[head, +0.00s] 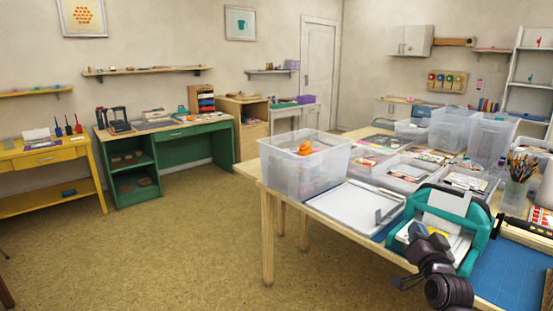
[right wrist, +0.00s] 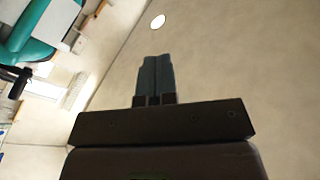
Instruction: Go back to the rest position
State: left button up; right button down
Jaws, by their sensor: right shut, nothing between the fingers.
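My right gripper (head: 422,240) is at the lower right of the head view, in front of the teal machine (head: 478,232) on the near table. In the right wrist view, its two dark fingers (right wrist: 156,66) lie side by side and touch. They hold nothing, and pale wall lies behind them. The teal machine also shows at the upper left of the wrist view (right wrist: 28,48), apart from the fingers. My left gripper is in neither view.
The light wood table (head: 268,190) fills the right side. It bears a clear bin (head: 290,175) with orange things, a white board (head: 352,208), more clear bins and a pencil cup (head: 517,190). Green (head: 208,130) and yellow desks (head: 45,158) stand at the left. Open floor (head: 180,250) lies between.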

jog(key=s+a+f+n+g+p, duration=0.1)
jog(key=s+a+f+n+g, duration=0.1)
jog(key=s+f, duration=0.6)
jog(key=s+a+f+n+g, duration=0.2)
jog(key=s+f, duration=0.7)
jog(key=s, duration=0.9)
jog(key=s+a+f+n+g+y+p, duration=0.1)
jog(key=s+f+g, duration=0.4)
jog(key=s, duration=0.9)
notch_tip(320, 180, down, 4)
jog(key=shift+a+r+n+p, duration=0.2)
jog(key=shift+a+n+p, duration=0.1)
jog(key=shift+a+n, duration=0.55)
